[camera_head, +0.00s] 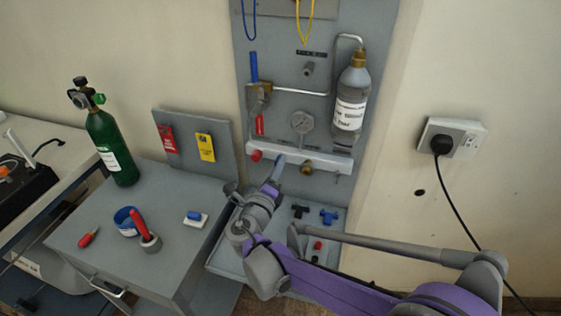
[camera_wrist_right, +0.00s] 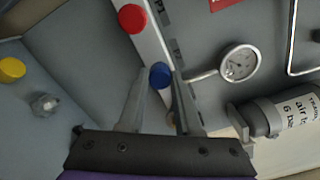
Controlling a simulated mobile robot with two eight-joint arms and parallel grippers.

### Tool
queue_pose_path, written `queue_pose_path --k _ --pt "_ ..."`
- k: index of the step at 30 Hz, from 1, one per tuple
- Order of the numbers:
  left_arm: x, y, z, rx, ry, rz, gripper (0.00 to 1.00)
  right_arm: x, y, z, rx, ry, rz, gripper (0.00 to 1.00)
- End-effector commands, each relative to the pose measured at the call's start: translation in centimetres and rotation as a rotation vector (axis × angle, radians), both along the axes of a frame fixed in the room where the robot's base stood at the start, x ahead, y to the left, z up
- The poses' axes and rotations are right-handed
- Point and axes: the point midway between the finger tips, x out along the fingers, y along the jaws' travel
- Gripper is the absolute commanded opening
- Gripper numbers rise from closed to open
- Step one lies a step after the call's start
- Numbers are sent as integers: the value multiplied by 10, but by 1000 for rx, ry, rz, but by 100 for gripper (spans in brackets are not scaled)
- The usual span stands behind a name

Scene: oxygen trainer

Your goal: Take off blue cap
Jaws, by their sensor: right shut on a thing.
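The blue cap (camera_wrist_right: 160,75) is on the white manifold bar (camera_wrist_right: 153,45) in the right wrist view, beside the red cap (camera_wrist_right: 132,18). My right gripper (camera_wrist_right: 158,82) has its two fingertips at the sides of the blue cap and is shut on it. In the head view my right gripper (camera_head: 279,168) reaches up to the front of the white manifold bar (camera_head: 320,158). It largely hides the blue cap there. The red cap (camera_head: 256,155) is at the bar's left end. My left gripper is not in view.
A pressure gauge (camera_head: 301,122) and a labelled bottle (camera_head: 351,100) are above the bar. A tray (camera_head: 300,257) with small black, blue and red parts lies below. A grey cabinet (camera_head: 180,258) with tools and a green cylinder (camera_head: 112,148) are left. A wall socket (camera_head: 452,138) is right.

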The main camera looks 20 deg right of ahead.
Motion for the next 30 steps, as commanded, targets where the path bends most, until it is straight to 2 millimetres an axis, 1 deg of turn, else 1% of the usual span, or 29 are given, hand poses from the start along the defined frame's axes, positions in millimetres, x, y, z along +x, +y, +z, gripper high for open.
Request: queue_pose_path --k 7,15,25,30 --pt "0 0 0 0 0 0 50 0 0 0 -13 10 0 0" --pt "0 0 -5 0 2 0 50 0 0 -1 -227 155 0 0" --pt "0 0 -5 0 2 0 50 0 0 0 -252 171 0 0" --pt "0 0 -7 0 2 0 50 0 0 -1 -328 222 0 0"
